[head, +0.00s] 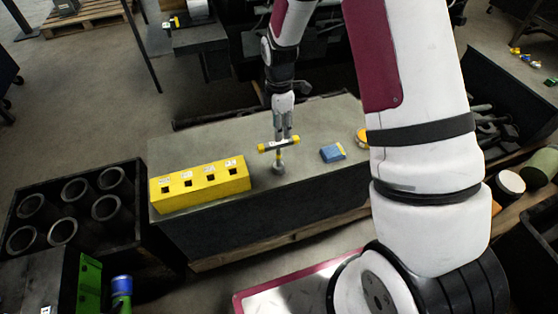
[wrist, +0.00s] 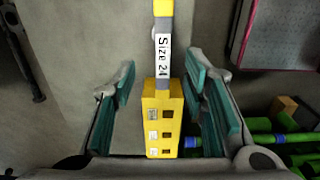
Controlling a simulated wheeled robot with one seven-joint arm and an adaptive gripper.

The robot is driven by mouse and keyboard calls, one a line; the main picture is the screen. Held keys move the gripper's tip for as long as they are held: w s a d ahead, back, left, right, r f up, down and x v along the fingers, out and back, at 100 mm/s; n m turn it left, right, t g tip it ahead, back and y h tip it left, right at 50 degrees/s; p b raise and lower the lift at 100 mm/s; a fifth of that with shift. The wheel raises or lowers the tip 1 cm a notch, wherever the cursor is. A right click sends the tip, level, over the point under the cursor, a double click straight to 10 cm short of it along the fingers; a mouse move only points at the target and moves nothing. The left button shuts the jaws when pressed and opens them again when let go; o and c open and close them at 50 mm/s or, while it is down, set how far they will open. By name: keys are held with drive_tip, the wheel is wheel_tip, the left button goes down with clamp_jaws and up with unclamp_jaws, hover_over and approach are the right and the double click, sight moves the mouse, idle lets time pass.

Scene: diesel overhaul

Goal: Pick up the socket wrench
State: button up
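The socket wrench (head: 265,148) is a T-handle tool with yellow ends, standing upright on the grey bench. Its grey socket end is at the bench top. In the wrist view the wrench (wrist: 162,58) shows its bar with a "Size 24" label. My gripper (head: 283,135) points down at the wrench from above. In the wrist view my gripper's teal-padded fingers (wrist: 160,98) are spread wide, with gaps on both sides of the bar's line. I cannot tell how deep the bar sits between the fingertips.
A yellow block with several square holes (head: 200,186) lies left of the wrench and also shows in the wrist view (wrist: 150,143). A blue box (head: 332,153) lies to the right. A black crate of dark cylinders (head: 140,228) stands left of the bench (head: 220,133).

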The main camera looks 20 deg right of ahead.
sight(278, 146)
wheel_tip(278, 146, down, 3)
drive_tip(key=shift+f, duration=0.1)
drive_tip(key=shift+s+a+f, duration=0.1)
drive_tip(key=shift+f, duration=1.25)
drive_tip(key=shift+s+a+f, duration=0.1)
drive_tip(key=shift+f, duration=1.2)
clamp_jaws()
